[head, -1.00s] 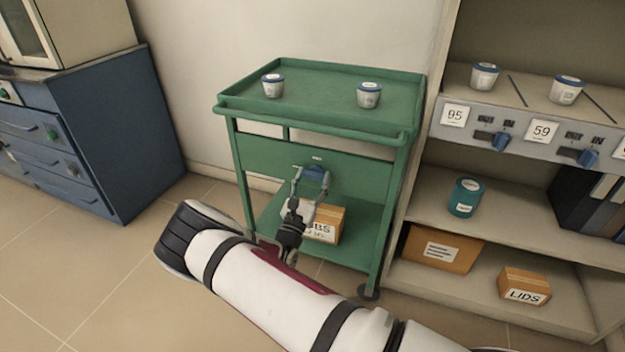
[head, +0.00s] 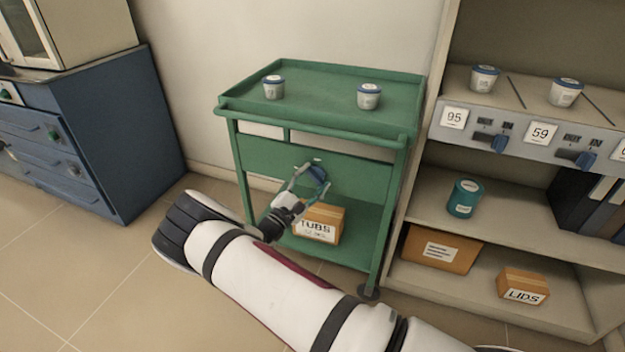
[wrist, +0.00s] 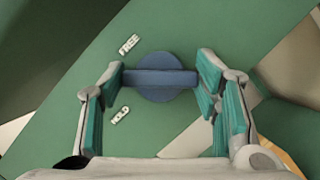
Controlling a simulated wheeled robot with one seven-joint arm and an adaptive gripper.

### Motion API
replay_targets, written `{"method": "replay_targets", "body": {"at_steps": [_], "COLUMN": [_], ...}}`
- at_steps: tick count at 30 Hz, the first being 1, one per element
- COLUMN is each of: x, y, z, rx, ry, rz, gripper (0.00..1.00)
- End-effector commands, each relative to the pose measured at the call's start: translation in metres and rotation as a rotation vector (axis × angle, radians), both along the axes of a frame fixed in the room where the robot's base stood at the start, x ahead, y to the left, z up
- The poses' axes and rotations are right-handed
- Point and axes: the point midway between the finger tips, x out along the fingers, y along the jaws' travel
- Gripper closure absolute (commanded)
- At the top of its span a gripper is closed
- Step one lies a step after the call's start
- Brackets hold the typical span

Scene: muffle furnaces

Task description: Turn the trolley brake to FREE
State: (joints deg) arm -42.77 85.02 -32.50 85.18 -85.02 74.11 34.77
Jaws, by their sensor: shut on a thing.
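The green trolley (head: 265,157) stands against the wall. Its brake is a round blue knob (head: 317,175) with a raised bar, on the front panel. In the wrist view the knob (wrist: 160,90) sits between my fingers, with white labels FREE (wrist: 129,44) and HOLD (wrist: 120,115) to its left. The bar's left end lies between the two labels, on neither. My gripper (head: 308,181) is shut on the knob, fingertips at the two ends of the bar. In the head view gripper and bar are tilted, and the labels are too small to read.
Two lidded tubs (head: 273,88) (head: 369,96) stand on the trolley top. A TUBS box (head: 318,224) sits on its lower shelf, close behind my gripper. A shelf unit (head: 420,192) stands close on the right, a blue cabinet (head: 118,140) on the left. Floor is free before the trolley.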

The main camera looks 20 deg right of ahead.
Motion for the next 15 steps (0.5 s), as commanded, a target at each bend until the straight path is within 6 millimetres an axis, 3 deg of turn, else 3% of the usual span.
{"method": "replay_targets", "body": {"at_steps": [15], "x": [0.0001], "y": [0.0004], "z": [0.0017], "rx": [0.39], "ry": [-0.282], "rz": [0.0], "gripper": [0.71]}}
